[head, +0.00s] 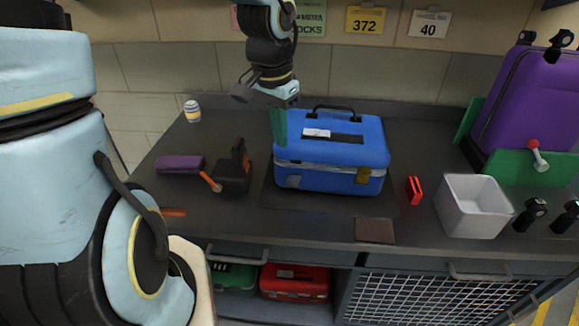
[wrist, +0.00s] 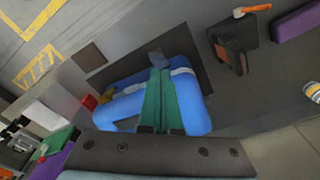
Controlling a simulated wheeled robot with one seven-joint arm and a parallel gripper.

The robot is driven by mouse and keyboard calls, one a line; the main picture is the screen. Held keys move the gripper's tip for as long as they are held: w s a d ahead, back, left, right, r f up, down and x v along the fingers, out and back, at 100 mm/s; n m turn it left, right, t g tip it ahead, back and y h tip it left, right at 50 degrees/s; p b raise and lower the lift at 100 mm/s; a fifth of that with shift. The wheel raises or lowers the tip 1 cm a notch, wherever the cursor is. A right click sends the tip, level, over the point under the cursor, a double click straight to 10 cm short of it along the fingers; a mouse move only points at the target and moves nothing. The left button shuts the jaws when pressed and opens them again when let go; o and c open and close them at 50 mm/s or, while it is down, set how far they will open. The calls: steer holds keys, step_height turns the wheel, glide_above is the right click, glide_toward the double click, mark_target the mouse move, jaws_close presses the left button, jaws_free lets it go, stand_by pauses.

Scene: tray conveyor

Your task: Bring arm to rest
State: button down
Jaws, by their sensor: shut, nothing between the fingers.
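My gripper (head: 279,128) hangs at the upper middle of the head view, at the left back of a blue case (head: 352,178). Its green fingers are shut together with nothing between them. In the wrist view the fingers (wrist: 158,95) point over the blue case (wrist: 193,112). The case stands closed and upright on the dark counter (head: 300,222), with a black handle on top and a white label. I cannot tell whether the fingertips touch the case or are only in front of it.
A black holder (head: 234,172) with an orange-handled tool and a purple case (head: 180,164) lie left. A red item (head: 414,190), a white bin (head: 472,207) and a purple suitcase (head: 525,100) stand right. A striped cup (head: 192,111) is at the back left. A brown pad (head: 375,231) lies in front.

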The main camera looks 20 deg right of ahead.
steer(key=w+a+n+t, duration=0.1)
steer(key=w+a+n, duration=0.2)
steer(key=a+n, duration=0.7)
steer(key=a, duration=1.2)
steer(key=shift+a+r+n+y, duration=0.15)
steer(key=shift+a+n+y, duration=0.15)
steer(key=shift+y, duration=0.1)
